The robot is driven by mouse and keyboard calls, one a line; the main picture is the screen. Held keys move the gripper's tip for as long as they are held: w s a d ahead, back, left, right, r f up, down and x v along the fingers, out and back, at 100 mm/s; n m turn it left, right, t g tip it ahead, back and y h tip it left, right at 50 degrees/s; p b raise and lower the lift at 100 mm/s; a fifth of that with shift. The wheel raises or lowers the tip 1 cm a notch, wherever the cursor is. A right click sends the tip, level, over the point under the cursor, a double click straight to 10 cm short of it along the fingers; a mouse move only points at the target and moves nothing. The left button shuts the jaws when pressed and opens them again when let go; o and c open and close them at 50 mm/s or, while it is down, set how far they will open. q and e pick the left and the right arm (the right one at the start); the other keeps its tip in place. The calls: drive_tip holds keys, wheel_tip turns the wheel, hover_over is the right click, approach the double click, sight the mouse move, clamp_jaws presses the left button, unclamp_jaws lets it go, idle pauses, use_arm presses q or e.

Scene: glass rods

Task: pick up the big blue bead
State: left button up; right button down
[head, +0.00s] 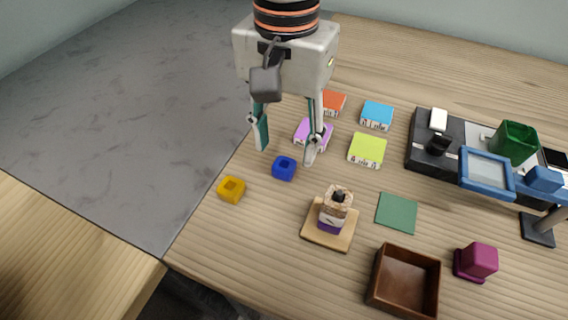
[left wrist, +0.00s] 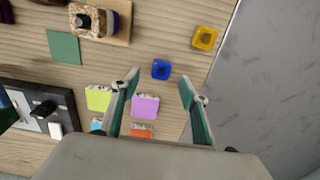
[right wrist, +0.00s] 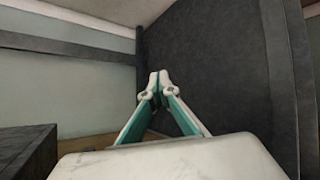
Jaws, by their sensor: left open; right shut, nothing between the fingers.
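The big blue bead (head: 284,168) is a square blue block with a hole in its top, lying on the wooden table. It also shows in the left wrist view (left wrist: 161,69), just beyond the fingertips and between their lines. My left gripper (head: 286,154) is open and empty, pointing down above the table near the bead, and not touching it as far as I can tell. Its two fingers show apart in the left wrist view (left wrist: 159,78). My right gripper (right wrist: 159,76) is shut and empty, away from the table, seen only in the right wrist view.
A yellow bead (head: 231,189) lies left of the blue one, near the table edge. A wooden stand with a stacked post (head: 325,238), a green mat (head: 397,213) and a brown box (head: 404,284) are to the right. Purple (head: 302,133) and lime (head: 367,150) blocks lie behind.

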sight(284, 158)
use_arm(q)
wheel_tip(284, 158, down, 5)
drive_tip(key=shift+w+a+r+b, duration=0.1)
drive_tip(key=shift+w+r+b, duration=0.1)
drive_tip(key=shift+b, duration=0.35)
drive_tip(key=shift+s+r, duration=0.1)
drive_tip(key=shift+r, duration=0.1)
drive_tip(key=c, duration=1.1)
